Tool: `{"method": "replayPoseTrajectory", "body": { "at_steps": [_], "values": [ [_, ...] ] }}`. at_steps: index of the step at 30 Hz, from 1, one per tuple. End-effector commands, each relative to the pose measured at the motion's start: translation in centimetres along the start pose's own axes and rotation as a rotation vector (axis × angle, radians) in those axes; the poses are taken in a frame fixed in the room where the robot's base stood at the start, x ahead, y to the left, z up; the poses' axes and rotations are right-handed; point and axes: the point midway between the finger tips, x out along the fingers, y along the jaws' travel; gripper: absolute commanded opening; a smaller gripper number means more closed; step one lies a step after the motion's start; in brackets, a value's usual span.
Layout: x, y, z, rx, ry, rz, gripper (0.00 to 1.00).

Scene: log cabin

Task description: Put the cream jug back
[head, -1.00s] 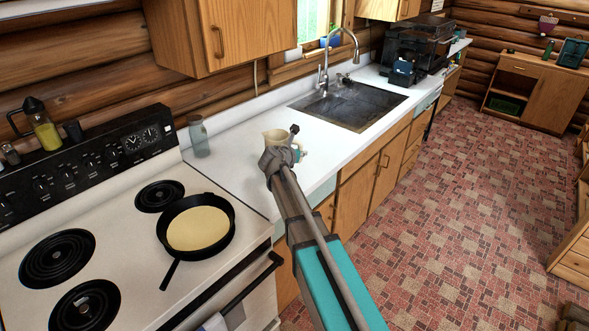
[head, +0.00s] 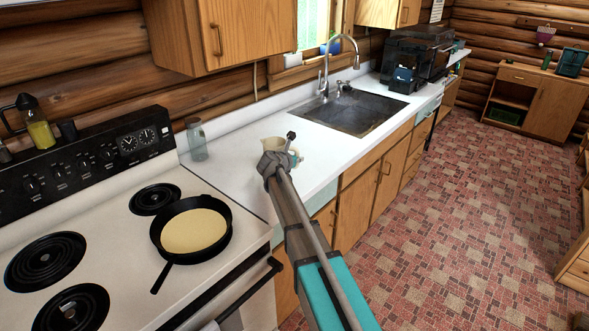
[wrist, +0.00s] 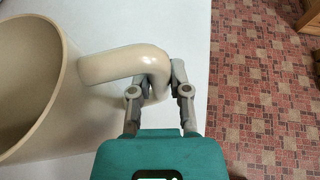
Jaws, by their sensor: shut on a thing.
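The cream jug (head: 271,144) is on or just above the white counter between the stove and the sink, partly hidden behind my wrist in the head view. In the wrist view the beige jug (wrist: 35,75) fills the left side, with its handle (wrist: 125,64) reaching right. My gripper (wrist: 165,85) is shut on that handle, one finger on each side of it. In the head view my gripper (head: 293,157) shows only in part beside the jug. I cannot tell whether the jug's base touches the counter.
A glass bottle (head: 196,139) stands on the counter (head: 235,171) by the wall. A skillet (head: 193,228) with pale batter sits on the stove. The sink (head: 349,110) lies beyond the jug. Open tiled floor (head: 450,230) is at the right.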

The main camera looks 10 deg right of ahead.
Motion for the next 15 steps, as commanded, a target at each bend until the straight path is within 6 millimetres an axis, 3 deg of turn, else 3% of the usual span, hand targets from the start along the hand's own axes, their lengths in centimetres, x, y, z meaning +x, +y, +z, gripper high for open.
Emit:
{"method": "replayPoseTrajectory", "body": {
  "at_steps": [8,15],
  "values": [
    [0.4,0.1,-0.3,0.001,0.0,0.0,0.0],
    [1.5,0.4,-1.8,0.001,0.0,-0.001,0.0]
  ]
}}
